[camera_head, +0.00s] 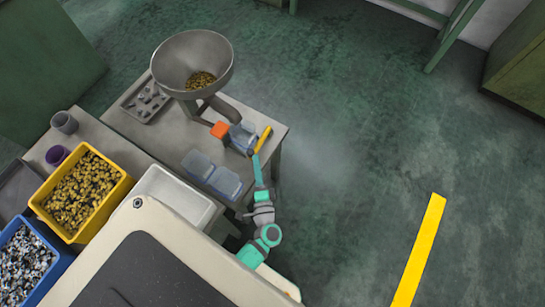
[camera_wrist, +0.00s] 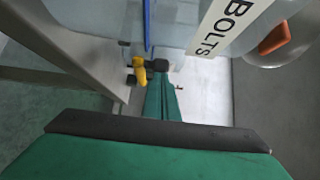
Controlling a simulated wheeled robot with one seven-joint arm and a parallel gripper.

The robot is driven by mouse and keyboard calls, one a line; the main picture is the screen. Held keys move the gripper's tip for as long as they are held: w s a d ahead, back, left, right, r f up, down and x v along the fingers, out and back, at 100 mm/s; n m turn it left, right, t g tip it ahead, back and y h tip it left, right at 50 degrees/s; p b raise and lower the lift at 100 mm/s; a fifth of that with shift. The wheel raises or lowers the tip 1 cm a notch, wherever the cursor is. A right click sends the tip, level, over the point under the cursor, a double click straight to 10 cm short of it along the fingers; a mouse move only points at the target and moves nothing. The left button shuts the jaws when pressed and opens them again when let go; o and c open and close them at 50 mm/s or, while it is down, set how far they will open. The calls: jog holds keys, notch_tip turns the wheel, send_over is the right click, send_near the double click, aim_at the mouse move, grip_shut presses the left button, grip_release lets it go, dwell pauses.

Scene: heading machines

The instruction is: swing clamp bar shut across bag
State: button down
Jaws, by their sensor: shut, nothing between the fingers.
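A pale translucent bag (camera_head: 243,137) is at the table's right end, below the hopper. A yellow bar (camera_head: 264,139), seemingly the clamp bar, slants beside the bag's right side. In the wrist view the clear bag surface (camera_wrist: 185,18) carries a white label reading BOLTS, with a thin blue strip (camera_wrist: 147,25) beside it. My gripper (camera_head: 254,154) is shut and empty, at the near side of the bag. In the wrist view its dark fingertips (camera_wrist: 160,65) are close beside a yellow piece (camera_wrist: 139,70); contact cannot be told.
A steel hopper (camera_head: 205,52) holding brass-coloured parts stands above the table, with an orange piece (camera_head: 220,130) under its chute. Clear bags or boxes (camera_head: 225,182) lie nearer. A white tray (camera_head: 178,192) and a yellow bin (camera_head: 120,190) stand left.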

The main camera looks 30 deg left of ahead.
jog(key=shift+s+a, duration=0.2)
jog(key=shift+a, duration=0.5)
jog(key=shift+a, duration=0.1)
jog(key=shift+s+d, duration=0.1)
jog(key=shift+d, duration=0.35)
jog(key=w+d+v, duration=0.1)
jog(key=v, duration=1.1)
jog(key=shift+s, duration=0.25)
jog(key=shift+d+r, duration=0.1)
